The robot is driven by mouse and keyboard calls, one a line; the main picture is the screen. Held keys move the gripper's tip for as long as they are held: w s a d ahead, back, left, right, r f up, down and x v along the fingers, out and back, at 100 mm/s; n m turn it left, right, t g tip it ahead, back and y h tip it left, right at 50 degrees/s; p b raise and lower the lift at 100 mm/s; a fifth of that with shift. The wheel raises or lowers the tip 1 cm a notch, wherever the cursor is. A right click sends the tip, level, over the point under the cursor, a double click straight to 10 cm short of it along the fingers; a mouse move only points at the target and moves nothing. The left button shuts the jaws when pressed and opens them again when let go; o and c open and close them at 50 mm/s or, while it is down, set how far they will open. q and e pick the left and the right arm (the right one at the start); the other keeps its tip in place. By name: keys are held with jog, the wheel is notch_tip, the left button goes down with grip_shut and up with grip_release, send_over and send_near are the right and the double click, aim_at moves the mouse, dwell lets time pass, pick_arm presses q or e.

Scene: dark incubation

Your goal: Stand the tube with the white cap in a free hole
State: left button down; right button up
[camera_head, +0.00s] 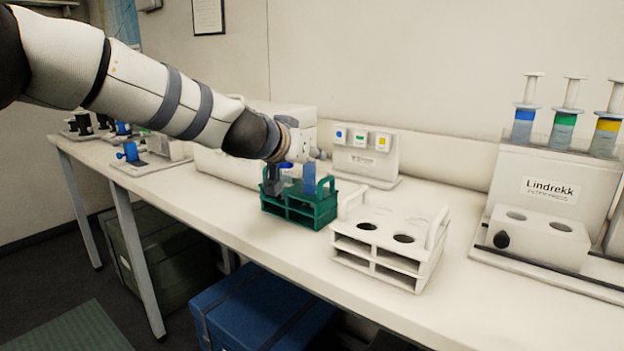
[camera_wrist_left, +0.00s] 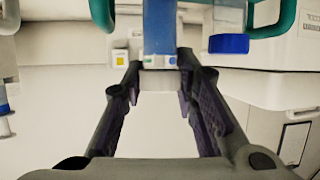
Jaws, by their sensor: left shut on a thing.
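My left gripper (camera_head: 314,155) is at the green rack. In the left wrist view it (camera_wrist_left: 160,68) is shut on the tube with the white cap (camera_wrist_left: 158,80), with the cap between the fingertips. The tube's blue body shows in the head view (camera_head: 309,178), upright over the green rack (camera_head: 312,216). I cannot tell whether its lower end is in a hole. A blue-capped tube (camera_head: 285,165) is just left of it. The white rack (camera_head: 385,250), right of the green one, has two dark open holes in its top. My right gripper is out of view.
A white box with coloured squares (camera_head: 365,162) stands behind the racks. The Lindrekk unit (camera_head: 550,190) with several syringes is at the right. Bare table lies between it and the white rack. The table's front edge runs close before the racks.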

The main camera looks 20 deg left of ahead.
aim_at(307, 167)
pick_arm(q)
notch_tip(307, 167, down, 3)
jog(key=shift+f, duration=0.15)
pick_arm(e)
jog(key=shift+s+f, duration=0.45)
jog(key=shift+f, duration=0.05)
pick_arm(q)
jog(key=c, duration=1.6)
grip_release()
jog(key=shift+d, duration=0.1)
jog(key=shift+o, duration=0.2)
jog(key=p+v, duration=0.2)
jog(key=v, duration=1)
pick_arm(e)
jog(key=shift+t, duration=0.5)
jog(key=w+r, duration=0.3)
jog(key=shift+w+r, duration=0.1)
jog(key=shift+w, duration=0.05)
